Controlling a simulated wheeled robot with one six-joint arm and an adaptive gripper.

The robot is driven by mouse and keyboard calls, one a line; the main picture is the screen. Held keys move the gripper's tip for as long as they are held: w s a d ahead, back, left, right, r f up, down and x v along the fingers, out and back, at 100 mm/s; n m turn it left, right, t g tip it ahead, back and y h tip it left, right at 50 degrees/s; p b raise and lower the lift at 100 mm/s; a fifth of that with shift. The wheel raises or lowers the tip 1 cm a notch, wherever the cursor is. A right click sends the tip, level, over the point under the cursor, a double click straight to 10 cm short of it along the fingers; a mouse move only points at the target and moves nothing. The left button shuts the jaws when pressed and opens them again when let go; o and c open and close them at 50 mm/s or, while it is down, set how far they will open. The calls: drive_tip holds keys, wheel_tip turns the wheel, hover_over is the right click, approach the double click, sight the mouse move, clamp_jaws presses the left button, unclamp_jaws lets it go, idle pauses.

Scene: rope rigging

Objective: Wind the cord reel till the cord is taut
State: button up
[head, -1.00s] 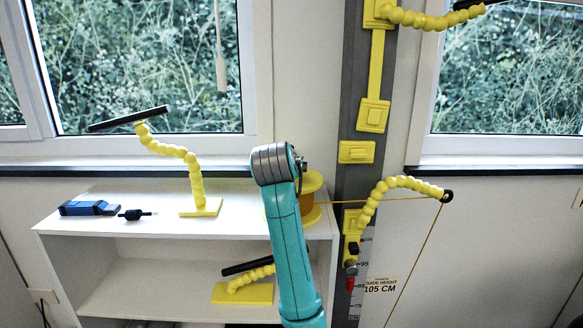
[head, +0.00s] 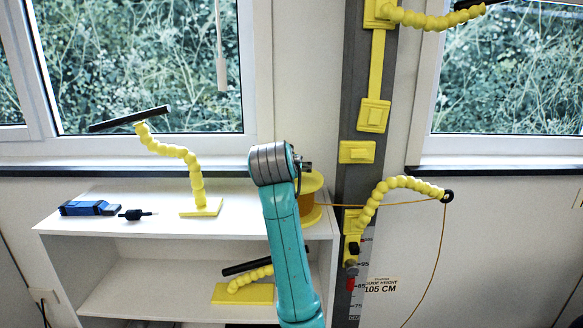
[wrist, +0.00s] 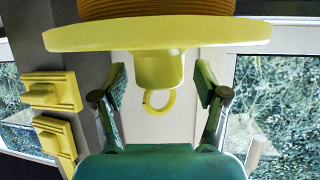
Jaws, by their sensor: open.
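The yellow cord reel (head: 312,200) sits at the right end of the white shelf's top, partly hidden by my arm in the head view. In the wrist view, its flange (wrist: 157,35) and wound orange cord (wrist: 155,9) fill the top. A yellow handle with a small ring (wrist: 158,101) projects from the flange between the fingers of my gripper (wrist: 161,76). The gripper is open, with a gap on both sides. The cord (head: 390,204) runs from the reel to the black guide ring (head: 447,196), sagging slightly, then hangs down in a slack curve.
A grey post (head: 349,180) with yellow fittings stands right of the reel. A jointed yellow arm (head: 400,184) carries the guide ring. The white shelf (head: 120,225) holds a blue tool (head: 88,208), a black tool (head: 134,214) and a jointed yellow stand (head: 195,180).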

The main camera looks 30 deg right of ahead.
drive_tip(key=v, duration=1.1)
drive_tip(key=shift+w, duration=0.15)
